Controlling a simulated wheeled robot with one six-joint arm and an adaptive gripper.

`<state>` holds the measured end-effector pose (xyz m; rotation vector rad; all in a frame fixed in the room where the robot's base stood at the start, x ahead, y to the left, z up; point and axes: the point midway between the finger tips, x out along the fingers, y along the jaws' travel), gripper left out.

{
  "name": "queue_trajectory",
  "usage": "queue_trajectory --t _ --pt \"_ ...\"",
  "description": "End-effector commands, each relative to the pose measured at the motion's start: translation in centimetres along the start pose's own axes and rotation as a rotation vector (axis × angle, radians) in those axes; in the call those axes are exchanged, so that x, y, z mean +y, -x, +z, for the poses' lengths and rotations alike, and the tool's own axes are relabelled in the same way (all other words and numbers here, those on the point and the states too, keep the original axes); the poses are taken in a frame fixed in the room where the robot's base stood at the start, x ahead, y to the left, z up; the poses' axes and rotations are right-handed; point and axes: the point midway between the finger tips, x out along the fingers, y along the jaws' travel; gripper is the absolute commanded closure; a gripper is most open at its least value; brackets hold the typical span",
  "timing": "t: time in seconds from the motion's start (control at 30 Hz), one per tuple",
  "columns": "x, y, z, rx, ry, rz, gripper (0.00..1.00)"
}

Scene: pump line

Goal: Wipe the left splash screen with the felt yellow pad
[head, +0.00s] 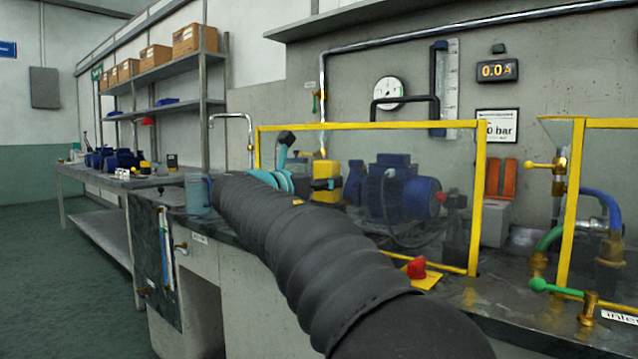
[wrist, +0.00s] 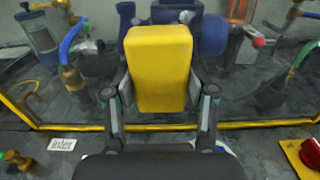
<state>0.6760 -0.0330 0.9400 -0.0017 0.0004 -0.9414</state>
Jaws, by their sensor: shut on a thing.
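The left splash screen (head: 440,150) is a clear panel in a yellow frame, standing on the bench in front of a blue pump. Its yellow lower rail (wrist: 240,125) crosses the wrist view. My gripper (wrist: 160,95) is shut on the yellow pad (wrist: 160,65), with one finger on each side of it. The pad is upright and faces the screen. In the head view, the pad (head: 325,168) shows at the left part of the screen, beyond my dark sleeved arm, which hides much of the gripper. I cannot tell whether the pad touches the screen.
A red knob on a yellow plate (head: 416,268) sits at the screen's lower right. Another yellow-framed screen (head: 572,200) stands to the right, near brass valves and hoses. An inlet label (wrist: 62,145) is at left in the wrist view. A blue-grey container (head: 197,195) stands left of my arm.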

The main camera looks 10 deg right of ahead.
Motion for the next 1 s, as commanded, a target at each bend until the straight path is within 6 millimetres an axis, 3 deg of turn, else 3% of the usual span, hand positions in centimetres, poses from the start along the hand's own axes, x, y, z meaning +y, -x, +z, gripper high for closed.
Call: queue_trajectory --t 0.5,0.77,1.0 --pt "-3.5 -0.3 0.0 0.0 -0.001 -0.001 0.72" --pt "-3.6 -0.4 0.2 0.0 0.0 -0.002 0.72" --pt "-2.4 -0.4 0.3 -0.001 0.002 -0.001 0.72"
